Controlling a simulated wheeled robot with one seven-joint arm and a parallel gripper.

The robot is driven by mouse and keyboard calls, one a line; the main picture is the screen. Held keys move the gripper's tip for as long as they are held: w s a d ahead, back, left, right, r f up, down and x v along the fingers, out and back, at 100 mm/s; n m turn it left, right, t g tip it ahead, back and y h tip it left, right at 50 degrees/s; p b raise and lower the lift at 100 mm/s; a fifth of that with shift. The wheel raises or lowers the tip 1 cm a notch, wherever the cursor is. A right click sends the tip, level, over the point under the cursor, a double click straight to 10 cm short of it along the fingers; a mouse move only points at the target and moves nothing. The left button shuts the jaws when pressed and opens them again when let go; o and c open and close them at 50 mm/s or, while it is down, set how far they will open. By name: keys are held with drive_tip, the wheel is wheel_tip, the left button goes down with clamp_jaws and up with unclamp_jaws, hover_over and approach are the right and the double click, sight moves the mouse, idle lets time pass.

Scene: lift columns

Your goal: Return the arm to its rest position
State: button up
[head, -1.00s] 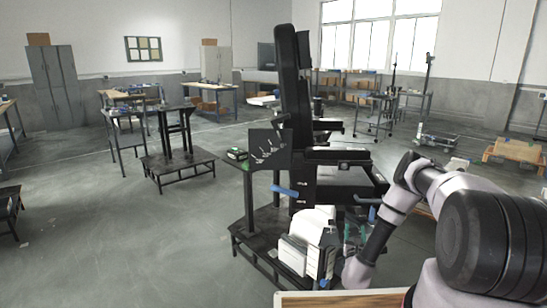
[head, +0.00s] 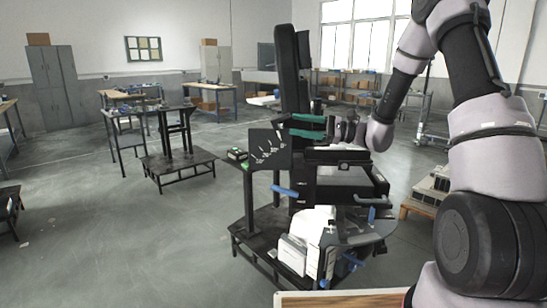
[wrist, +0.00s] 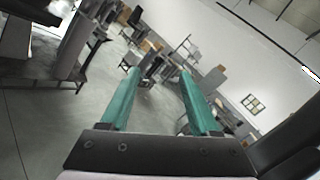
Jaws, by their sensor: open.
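My gripper (head: 292,126) has two green fingers. In the head view it points left, in front of the tall black lift column (head: 291,75), at about the height of the column's upper arm-like parts. I cannot tell whether it touches the column. In the wrist view, my gripper (wrist: 160,72) has its fingers wide apart with nothing between them. My arm rises at the right of the head view, bends near the top and comes down to the wrist beside the column.
White boxes (head: 294,254) and blue-handled items lie on the column's dark base. A black panel (head: 268,149) stands left of the column. A smaller black stand (head: 178,135) is farther left.

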drive_tip(key=s+d+r+n+g+h, duration=0.1)
drive_tip(key=s+r+n+g+h, duration=0.2)
drive_tip(key=s, duration=0.5)
drive_tip(key=s+d+r+n+g+h, duration=0.1)
drive_tip(key=s+r+n+h, duration=0.15)
drive_tip(key=s+h, duration=0.35)
drive_tip(key=s+d+r+n+t+h, duration=0.1)
drive_tip(key=s+d+r+t+h, duration=0.1)
drive_tip(key=s+d+t+h, duration=0.2)
drive_tip(key=s+d+r+n+t+h, duration=0.1)
drive_tip(key=s+d+r+t+h, duration=0.2)
drive_tip(key=s+d, duration=0.5)
drive_tip(key=d+t+h, duration=0.1)
drive_tip(key=d, duration=0.1)
drive_tip(key=shift+d+r+n+t, duration=0.25)
drive_tip(key=shift+d+n+t, duration=0.05)
drive_tip(key=shift+d+n, duration=0.05)
